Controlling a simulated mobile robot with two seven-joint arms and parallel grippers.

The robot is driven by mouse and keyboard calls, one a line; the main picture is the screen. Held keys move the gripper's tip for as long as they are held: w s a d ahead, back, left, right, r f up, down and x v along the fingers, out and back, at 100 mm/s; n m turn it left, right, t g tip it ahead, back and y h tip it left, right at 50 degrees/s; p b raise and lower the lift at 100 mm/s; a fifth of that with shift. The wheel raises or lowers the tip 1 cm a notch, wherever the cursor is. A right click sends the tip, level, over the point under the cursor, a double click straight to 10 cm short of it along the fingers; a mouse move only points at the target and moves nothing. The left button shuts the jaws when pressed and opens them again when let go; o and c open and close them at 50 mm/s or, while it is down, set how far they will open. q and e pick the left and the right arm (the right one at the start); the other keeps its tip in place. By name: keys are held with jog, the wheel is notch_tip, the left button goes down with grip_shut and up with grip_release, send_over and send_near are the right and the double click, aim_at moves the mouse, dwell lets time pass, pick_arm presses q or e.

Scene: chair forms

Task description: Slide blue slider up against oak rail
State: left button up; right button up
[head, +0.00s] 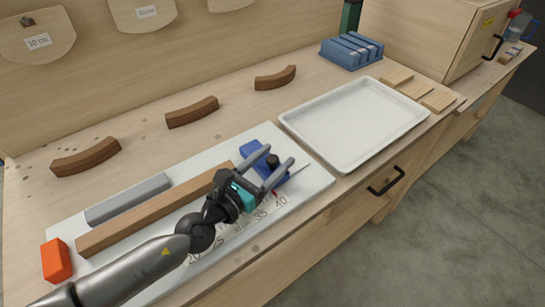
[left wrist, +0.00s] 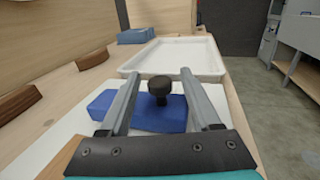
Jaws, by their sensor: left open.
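The blue slider (head: 251,149) with a black knob (head: 272,160) sits on the white measuring board (head: 318,181), near the right end of the oak rail (head: 150,210). My left gripper (head: 281,163) is open, with its two fingers on either side of the knob. The left wrist view also shows the slider (left wrist: 158,118) and its knob (left wrist: 159,88) between the open fingers (left wrist: 160,95). I cannot tell whether the slider touches the rail, as my gripper covers that spot. My right gripper is not in view.
A grey bar (head: 128,198) lies behind the rail, and an orange block (head: 56,260) is at the board's left end. A white tray (head: 355,120) stands to the right. Curved dark wood pieces (head: 192,111) lie behind. A blue rack (head: 351,50) is at the back.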

pick_arm(q)
jog(key=shift+c, duration=0.4)
grip_shut()
dwell(1.0)
